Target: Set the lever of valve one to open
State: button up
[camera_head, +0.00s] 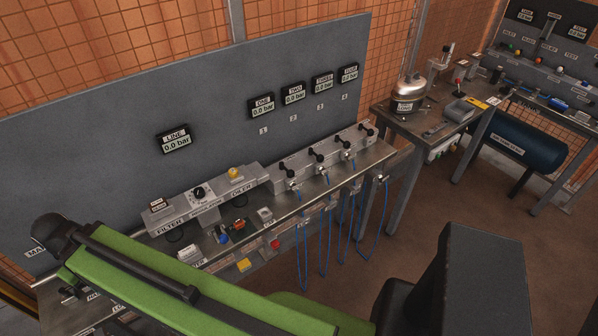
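Valve one is the leftmost valve in a row on the bench, with a black lever (284,168) on its grey block. It stands nearest the wall label 1 (263,130) and the ONE display (261,107), which reads 0.0 bar. The lever is too small for me to tell its open or closed setting. Similar black levers of the other valves (316,155) stand to its right. My green arm crosses the lower left of the picture, well apart from valve one. I cannot make out my gripper's fingers.
A regulator unit (199,195) and an oiler (235,175) stand left of the valves. Blue hoses (326,245) hang from the bench front. Open floor (400,255) lies right of the hoses.

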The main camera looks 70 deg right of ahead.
aim_at(290, 174)
jog(key=z, duration=3.8)
jog(key=k, duration=0.95)
jog(key=u, duration=1.25)
jog(key=i, duration=1.05)
